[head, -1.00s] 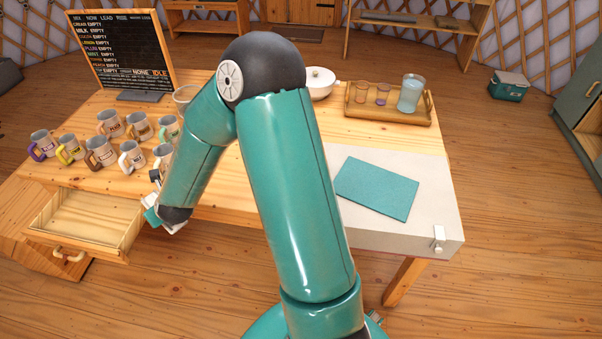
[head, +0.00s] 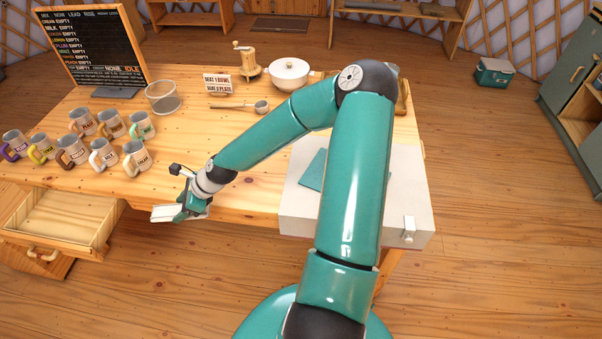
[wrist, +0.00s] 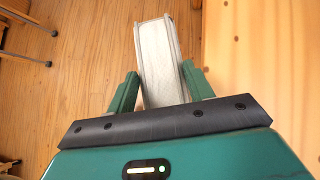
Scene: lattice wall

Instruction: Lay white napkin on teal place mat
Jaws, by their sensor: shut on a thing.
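The white napkin (wrist: 160,68) is a folded strip between the fingers of my gripper (wrist: 152,88) in the wrist view. My gripper (head: 188,208) is shut on it and holds it just off the table's front edge in the head view, where the napkin (head: 168,214) sticks out to the left. The teal place mat (head: 312,171) lies on a pale grey surface at the right of the table. My arm hides most of the mat.
Several mugs (head: 103,156) stand at the table's left. An open, empty drawer (head: 60,220) juts out below them. The table front between mugs and mat is clear.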

